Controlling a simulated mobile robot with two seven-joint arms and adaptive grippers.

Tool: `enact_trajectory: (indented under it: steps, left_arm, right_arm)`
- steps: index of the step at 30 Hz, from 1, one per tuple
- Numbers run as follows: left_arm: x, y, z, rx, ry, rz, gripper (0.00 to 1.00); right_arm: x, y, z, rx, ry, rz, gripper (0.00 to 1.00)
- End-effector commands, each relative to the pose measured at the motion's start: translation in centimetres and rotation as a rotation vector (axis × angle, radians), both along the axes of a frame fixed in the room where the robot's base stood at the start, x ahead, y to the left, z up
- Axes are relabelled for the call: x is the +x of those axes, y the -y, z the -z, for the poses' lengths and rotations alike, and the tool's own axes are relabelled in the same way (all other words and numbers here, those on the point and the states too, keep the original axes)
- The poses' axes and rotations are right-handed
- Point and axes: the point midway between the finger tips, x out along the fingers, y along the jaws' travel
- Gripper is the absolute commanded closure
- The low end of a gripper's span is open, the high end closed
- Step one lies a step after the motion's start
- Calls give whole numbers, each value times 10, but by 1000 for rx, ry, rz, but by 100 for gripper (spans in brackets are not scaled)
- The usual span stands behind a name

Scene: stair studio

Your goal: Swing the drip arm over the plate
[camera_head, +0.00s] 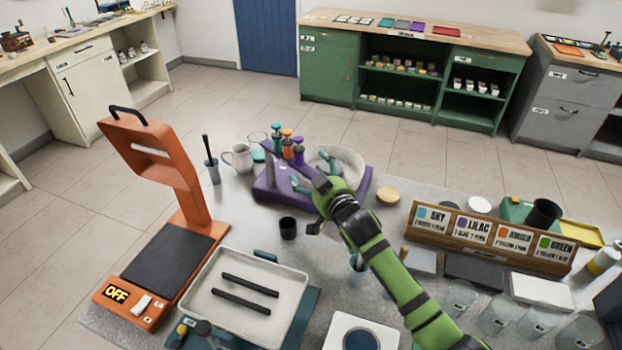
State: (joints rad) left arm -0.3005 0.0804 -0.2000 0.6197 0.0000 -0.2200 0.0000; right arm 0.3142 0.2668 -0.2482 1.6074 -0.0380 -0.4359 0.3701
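A purple stand (356,198) sits at the back middle of the grey worktop. It carries teal, orange and purple topped dispensers (287,143) and a round white plate (352,160). A purple bar (290,170) reaches from the dispensers' side toward my gripper; I take it as the drip arm, but its outer end is partly hidden. My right gripper (318,187) is at the front of the plate, beside the bar's end. Its fingers are small and overlap the purple parts, so its opening and any contact are unclear. My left gripper is not in view.
An orange machine (190,205) marked OFF stands at left. A white tray (225,309) with two dark bars lies in front. A black cup (288,228) stands near the stand. A labelled wooden rack (487,238) and several clear glasses (497,312) fill the right.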

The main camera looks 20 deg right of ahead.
Motion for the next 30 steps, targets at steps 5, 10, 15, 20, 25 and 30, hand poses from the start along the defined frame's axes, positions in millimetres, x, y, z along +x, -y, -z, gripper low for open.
enact_trajectory:
  steps: [5,10,15,20,25,30]
  left_arm:
    - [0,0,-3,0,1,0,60]
    - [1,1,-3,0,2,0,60]
    - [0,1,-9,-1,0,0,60]
    - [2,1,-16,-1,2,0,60]
    - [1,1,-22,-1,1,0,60]
    - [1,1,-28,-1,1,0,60]
  right_arm:
    - [0,-6,-79,-4,159,-23,39]
    - [3,6,-11,-15,12,7,43]
    - [-3,9,-12,-14,9,7,52]
    - [-13,14,-10,-11,5,6,52]
    - [-24,19,-6,-7,-2,5,52]
    - [-35,25,-4,-5,-7,4,52]
